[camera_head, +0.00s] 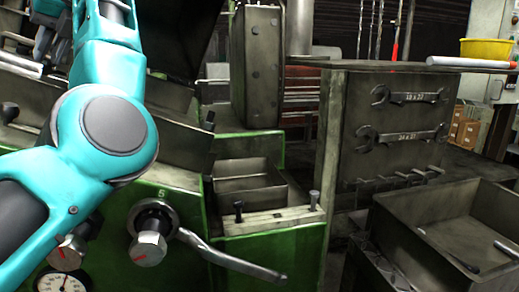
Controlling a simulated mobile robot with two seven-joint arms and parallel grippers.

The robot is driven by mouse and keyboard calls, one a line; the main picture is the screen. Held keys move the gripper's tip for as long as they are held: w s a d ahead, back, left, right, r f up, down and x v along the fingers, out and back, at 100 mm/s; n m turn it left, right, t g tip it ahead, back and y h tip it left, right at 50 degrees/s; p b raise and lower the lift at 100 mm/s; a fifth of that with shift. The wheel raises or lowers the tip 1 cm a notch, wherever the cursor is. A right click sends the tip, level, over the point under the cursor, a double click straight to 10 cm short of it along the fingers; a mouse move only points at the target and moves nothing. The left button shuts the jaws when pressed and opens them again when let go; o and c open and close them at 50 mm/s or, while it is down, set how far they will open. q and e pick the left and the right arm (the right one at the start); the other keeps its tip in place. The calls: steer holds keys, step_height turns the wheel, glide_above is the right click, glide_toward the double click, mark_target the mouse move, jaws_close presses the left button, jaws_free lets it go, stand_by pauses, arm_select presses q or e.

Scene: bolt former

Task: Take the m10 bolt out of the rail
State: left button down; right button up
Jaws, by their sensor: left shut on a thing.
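The pale metal rail (272,220) lies on the green machine at the centre. Two dark bolts stand upright in it, a left bolt (238,211) and a right bolt (314,199). I cannot tell from here which is the m10. My left gripper (43,40) is at the upper left, partly behind my teal arm and well away from the rail. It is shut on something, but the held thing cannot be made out. My right gripper is not in view.
A lever handle (235,260) sticks out in front of the machine below the rail. A metal bin (450,225) with loose tools stands at the right. A panel with hung wrenches (405,97) rises behind, near a yellow bowl (486,50). An open metal tray (250,190) lies behind the rail.

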arm_select(q)
steer(key=shift+w, duration=0.1)
steer(key=shift+w+d+r, duration=0.1)
steer(key=shift+d+r, duration=0.05)
steer(key=shift+r, duration=0.25)
step_height(320, 180, up, 6)
steer(key=d, duration=0.2)
steer(key=shift+w+d+p, duration=0.2)
steer(key=shift+p, duration=0.1)
stand_by(0.5)
